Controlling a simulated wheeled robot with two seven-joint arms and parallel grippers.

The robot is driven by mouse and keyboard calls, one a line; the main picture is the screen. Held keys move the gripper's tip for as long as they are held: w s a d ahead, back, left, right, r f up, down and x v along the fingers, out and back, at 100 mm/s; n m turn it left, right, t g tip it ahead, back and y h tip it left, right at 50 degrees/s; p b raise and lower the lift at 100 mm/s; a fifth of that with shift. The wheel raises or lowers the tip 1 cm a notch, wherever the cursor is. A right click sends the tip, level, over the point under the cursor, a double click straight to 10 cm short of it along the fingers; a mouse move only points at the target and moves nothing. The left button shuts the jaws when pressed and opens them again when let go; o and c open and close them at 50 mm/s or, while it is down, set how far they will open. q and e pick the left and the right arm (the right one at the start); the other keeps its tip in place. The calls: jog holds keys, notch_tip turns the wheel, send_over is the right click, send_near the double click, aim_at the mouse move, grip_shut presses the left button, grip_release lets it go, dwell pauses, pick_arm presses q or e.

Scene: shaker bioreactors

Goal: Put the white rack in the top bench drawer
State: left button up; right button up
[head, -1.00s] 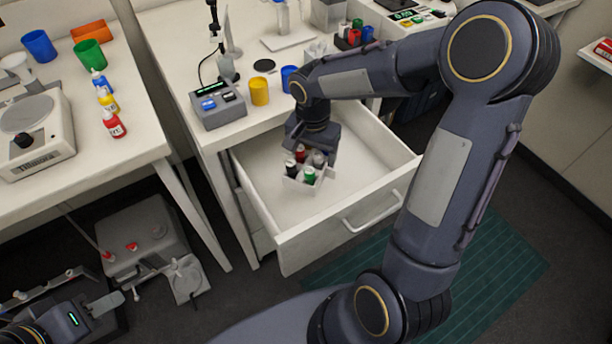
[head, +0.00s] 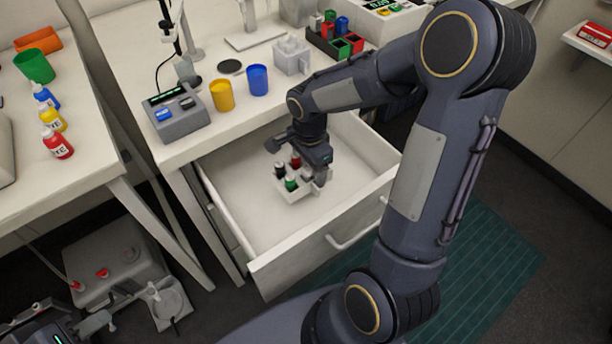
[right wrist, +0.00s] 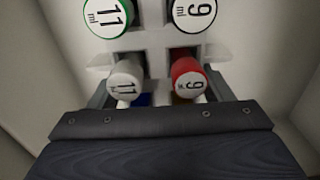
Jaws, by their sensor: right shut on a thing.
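The white rack (head: 294,196) is inside the open top bench drawer (head: 235,194), near its middle. It holds vials with black, red, green and white caps. In the right wrist view the rack (right wrist: 155,42) shows from above with numbered caps. My right gripper (head: 304,167) points down into the drawer and is shut on the rack, with a finger on each side (right wrist: 157,98). I cannot tell whether the rack rests on the drawer floor. My left gripper (head: 95,323) is low at the bottom left, away from the drawer; its jaws are unclear.
On the bench above stand a grey device (head: 178,116), a yellow cup (head: 222,95), a blue cup (head: 257,80) and a white holder (head: 291,55). Dye bottles (head: 57,144) stand on the left table. The drawer has free floor left of the rack.

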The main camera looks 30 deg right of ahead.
jog(key=shift+f+b, duration=0.3)
jog(key=shift+f, duration=1.85)
jog(key=shift+f, duration=0.25)
jog(key=o, duration=1)
jog(key=shift+r, duration=0.1)
jog(key=shift+r, duration=0.4)
notch_tip(320, 180, up, 12)
jog(key=shift+f+p, duration=0.25)
jog(key=shift+p, duration=0.8)
